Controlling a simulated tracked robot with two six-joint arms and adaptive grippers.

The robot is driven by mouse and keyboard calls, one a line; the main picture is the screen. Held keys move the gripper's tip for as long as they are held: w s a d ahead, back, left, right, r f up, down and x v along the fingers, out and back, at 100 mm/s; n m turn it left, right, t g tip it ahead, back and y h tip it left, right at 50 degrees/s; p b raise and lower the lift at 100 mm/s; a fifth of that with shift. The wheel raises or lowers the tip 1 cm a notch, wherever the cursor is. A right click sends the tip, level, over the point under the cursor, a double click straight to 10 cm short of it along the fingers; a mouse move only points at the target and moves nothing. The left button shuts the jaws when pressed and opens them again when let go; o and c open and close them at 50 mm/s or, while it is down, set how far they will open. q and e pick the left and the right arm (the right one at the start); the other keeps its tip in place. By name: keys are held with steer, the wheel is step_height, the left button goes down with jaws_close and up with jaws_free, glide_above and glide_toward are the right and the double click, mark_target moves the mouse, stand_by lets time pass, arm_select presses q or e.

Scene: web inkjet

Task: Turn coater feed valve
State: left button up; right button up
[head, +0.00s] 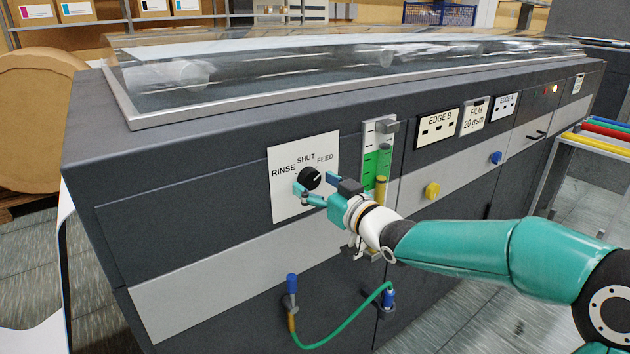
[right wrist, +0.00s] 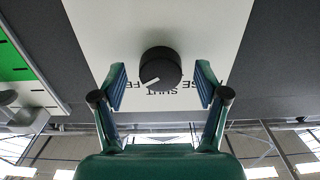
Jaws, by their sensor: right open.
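The coater feed valve is a round black knob (head: 310,178) on a white plate (head: 290,205) marked RINSE, SHUT and FEED. Its white pointer line slants up and right, toward the FEED side. In the right wrist view the plate's lettering is upside down and the knob (right wrist: 160,68) sits between the fingers. My right gripper (head: 316,187) is at the plate, its fingers apart on either side of the knob. In the right wrist view (right wrist: 161,84) gaps show between knob and both fingertips. My left gripper is not in view.
A yellow knob (head: 432,190) and a blue knob (head: 496,157) are farther right. Below, a green hose (head: 345,335) joins two blue-capped fittings. A clear cover (head: 330,70) tops the machine.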

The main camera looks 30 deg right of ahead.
steer(key=shift+w+a, duration=0.1)
steer(key=shift+w, duration=0.5)
